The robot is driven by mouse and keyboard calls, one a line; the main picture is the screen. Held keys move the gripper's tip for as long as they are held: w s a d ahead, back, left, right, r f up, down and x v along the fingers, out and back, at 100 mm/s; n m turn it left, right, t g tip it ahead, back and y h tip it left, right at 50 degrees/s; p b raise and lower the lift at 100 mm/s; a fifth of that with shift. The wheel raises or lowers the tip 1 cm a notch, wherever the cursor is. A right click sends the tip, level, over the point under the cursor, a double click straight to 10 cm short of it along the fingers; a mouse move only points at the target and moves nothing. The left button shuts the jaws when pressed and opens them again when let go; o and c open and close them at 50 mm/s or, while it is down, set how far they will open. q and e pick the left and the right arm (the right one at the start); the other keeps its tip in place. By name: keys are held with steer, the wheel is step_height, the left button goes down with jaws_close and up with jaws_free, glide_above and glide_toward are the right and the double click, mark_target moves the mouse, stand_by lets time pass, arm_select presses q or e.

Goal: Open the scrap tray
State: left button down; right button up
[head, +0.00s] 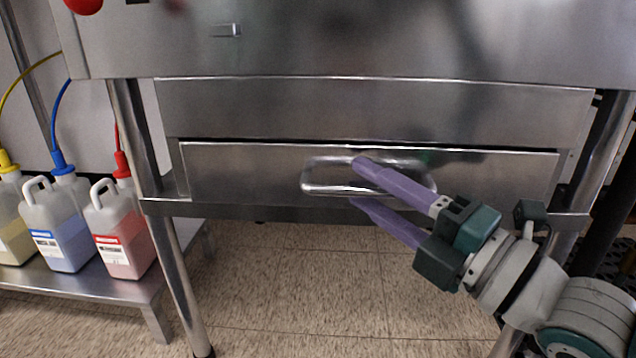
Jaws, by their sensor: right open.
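The scrap tray (240,175) is a wide, low stainless drawer front under the machine, in the middle of the head view. It looks shut or nearly so, with a thin dark gap along its top edge. Its handle (318,188) is a rounded metal loop at the middle of the front. My right gripper (356,182) comes in from the right with two purple fingers apart. One finger crosses in front of the handle and the other is just below its lower bar. I cannot tell whether they touch the handle. My left gripper is not in view.
A steel panel (370,105) lies above the tray. Metal legs (178,265) stand at both sides. Jugs with yellow, blue (65,235) and red (125,240) caps stand on a low shelf (95,285) at left. The tiled floor (300,290) below the tray is clear.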

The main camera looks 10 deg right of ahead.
jaws_close()
stand_by(0.3)
stand_by(1.1)
